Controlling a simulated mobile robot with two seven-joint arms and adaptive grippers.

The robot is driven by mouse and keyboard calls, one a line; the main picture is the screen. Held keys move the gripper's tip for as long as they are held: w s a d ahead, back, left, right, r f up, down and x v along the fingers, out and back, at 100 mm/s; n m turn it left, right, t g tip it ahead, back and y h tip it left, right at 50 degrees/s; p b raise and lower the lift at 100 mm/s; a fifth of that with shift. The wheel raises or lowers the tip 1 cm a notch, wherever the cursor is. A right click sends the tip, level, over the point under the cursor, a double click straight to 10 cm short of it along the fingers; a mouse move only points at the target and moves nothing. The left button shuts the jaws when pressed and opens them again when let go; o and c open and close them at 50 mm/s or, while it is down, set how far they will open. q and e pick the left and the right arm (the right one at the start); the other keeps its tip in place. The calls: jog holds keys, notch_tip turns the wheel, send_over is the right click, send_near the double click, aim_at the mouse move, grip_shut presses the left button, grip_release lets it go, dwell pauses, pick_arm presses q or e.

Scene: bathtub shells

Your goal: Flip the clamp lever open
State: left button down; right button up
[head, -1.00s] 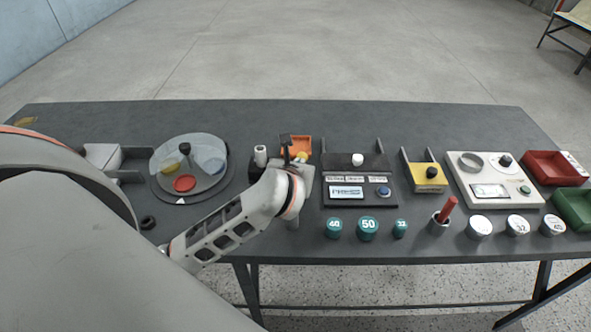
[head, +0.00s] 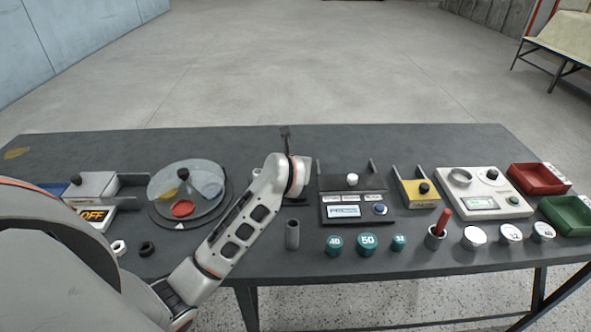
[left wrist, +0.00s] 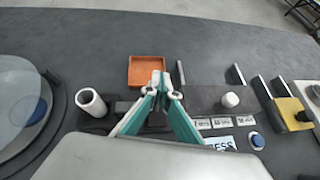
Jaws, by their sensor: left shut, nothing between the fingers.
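In the left wrist view a white tube (left wrist: 91,102) stands upright on a dark fixture (left wrist: 123,108), which looks like the clamp. My left gripper (left wrist: 161,80) is shut and empty. Its teal fingers meet just right of the tube, over the dark fixture, and cover part of it. I cannot make out the lever or whether fingers touch it. In the head view my left wrist hides most of the clamp; only a bit of the tube (head: 256,172) shows beside it. My right gripper is in neither view.
An orange tray (left wrist: 148,70) lies just beyond the fingertips. A panel with a white knob (head: 352,179) is to the right, a turntable with a clear cover (head: 187,185) to the left. A grey cylinder (head: 292,235) and several teal weights (head: 367,243) stand near the front edge.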

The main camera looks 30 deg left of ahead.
pick_arm(q)
jog(key=shift+w+a, duration=0.45)
jog(key=shift+w, duration=0.2)
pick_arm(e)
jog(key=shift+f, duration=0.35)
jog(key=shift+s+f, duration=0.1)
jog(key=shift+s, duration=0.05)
